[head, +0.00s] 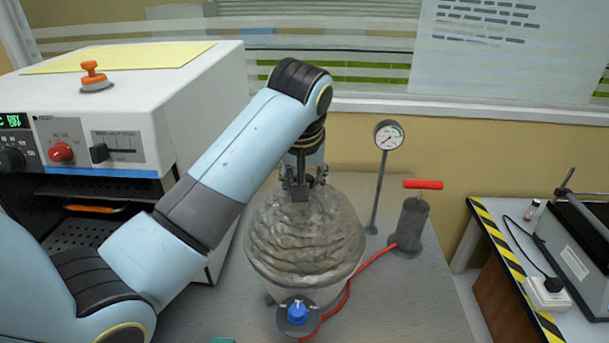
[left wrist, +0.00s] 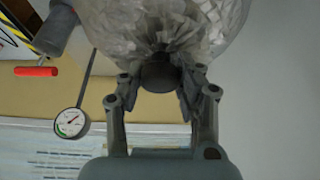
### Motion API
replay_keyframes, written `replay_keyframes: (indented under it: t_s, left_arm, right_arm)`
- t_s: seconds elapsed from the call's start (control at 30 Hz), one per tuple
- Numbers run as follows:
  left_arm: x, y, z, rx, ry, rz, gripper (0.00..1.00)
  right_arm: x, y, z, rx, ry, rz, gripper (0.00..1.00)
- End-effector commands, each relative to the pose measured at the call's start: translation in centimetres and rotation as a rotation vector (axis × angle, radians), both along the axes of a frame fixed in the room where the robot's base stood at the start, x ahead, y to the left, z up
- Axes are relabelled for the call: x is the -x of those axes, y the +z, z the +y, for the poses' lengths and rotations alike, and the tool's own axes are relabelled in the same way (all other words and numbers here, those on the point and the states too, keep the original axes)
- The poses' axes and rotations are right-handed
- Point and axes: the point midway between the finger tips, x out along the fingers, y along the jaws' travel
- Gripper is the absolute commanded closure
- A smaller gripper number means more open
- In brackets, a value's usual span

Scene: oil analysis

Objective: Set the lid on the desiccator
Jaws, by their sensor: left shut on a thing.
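The desiccator lid (head: 305,235) is a clear, wavy glass dome on top of the desiccator body (head: 310,293), which stands on the grey table. I cannot tell whether the lid's rim rests fully on the body. My left gripper (head: 300,190) comes down from above and is shut on the lid's dark knob. In the left wrist view the fingers (left wrist: 160,85) stand on both sides of the round dark knob (left wrist: 158,74), with the glass dome (left wrist: 215,25) beyond it. The fingers partly hide the knob in the head view. My right gripper is not in view.
A blue-knobbed valve (head: 297,312) sits at the desiccator's front, with a red hose (head: 347,290) running to a hand pump (head: 410,225). A pressure gauge (head: 388,135) stands behind on a thin post. A white oven (head: 150,100) stands at the left. A striped-edge bench (head: 515,262) is at the right.

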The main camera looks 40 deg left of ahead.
Motion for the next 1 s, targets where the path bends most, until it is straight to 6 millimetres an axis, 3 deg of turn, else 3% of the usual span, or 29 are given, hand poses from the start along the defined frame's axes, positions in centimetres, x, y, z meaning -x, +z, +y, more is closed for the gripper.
replay_keyframes:
  t_s: [0.9,0.93,1.0]
  left_arm:
    - [-0.1,-1.0,0.0,0.000,0.000,-0.002,1.00]
    - [-0.1,-1.0,0.0,-0.001,0.000,-0.003,0.63]
    - [-0.1,-1.0,0.0,0.000,0.000,-0.002,0.54]
  right_arm:
    - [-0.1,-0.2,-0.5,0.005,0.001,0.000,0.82]
    - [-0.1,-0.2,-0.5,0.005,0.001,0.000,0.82]
    - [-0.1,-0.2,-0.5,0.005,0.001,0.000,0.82]
